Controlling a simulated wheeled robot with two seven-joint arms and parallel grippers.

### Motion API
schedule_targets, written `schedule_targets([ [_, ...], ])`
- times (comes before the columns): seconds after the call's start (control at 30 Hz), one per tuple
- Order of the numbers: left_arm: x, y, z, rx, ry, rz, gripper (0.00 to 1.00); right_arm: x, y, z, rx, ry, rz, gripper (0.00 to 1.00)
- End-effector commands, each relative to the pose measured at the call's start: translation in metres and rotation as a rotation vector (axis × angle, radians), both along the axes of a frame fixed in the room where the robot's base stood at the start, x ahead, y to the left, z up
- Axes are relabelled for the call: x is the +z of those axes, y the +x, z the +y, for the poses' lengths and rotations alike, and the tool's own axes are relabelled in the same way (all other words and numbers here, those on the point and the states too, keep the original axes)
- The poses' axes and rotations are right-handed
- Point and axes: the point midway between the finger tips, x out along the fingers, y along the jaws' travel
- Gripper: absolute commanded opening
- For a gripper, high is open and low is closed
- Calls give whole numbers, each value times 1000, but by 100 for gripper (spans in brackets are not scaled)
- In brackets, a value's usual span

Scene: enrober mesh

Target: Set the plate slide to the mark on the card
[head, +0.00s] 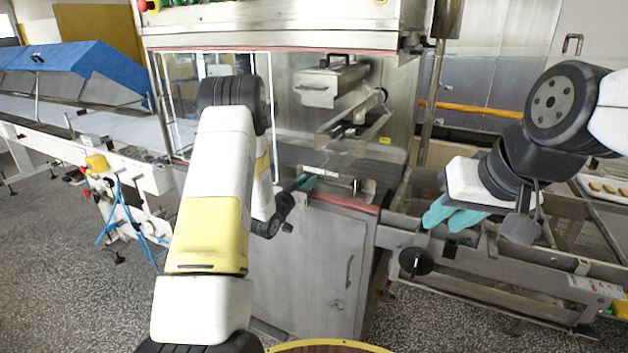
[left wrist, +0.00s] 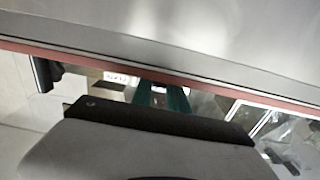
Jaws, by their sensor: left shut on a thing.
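My left gripper (head: 304,183) has teal fingers and reaches the front ledge of the steel machine. It is shut on a small part of the plate slide, mostly hidden by the fingers. In the left wrist view the teal fingers (left wrist: 162,98) close around a small pale piece below the red-edged sill. A white card with reddish print (left wrist: 116,77) shows beside them; its mark is too small to read. In the head view a metal strip (head: 338,180) lies along the ledge right of the fingers. My right gripper (head: 452,216) is open and empty, in front of the mesh conveyor.
The machine's cabinet door (head: 315,265) is below the ledge. A metal box with a handle (head: 328,82) hangs inside the opening. A black handwheel (head: 416,262) sits on the right conveyor frame (head: 500,272). A blue-covered conveyor (head: 75,65) stands at the left.

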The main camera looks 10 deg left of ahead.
Motion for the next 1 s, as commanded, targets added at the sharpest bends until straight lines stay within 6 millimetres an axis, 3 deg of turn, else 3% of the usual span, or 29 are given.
schedule_targets([
  [0.77, 0, 0, 0, 0, 0, -1, 0, 0, 0, 0, 0, 0, 0, 30],
  [1.0, 0, -8, -27, -3, -2, 0, 0, 0, 0, 0, 0, 0, 0, 30],
])
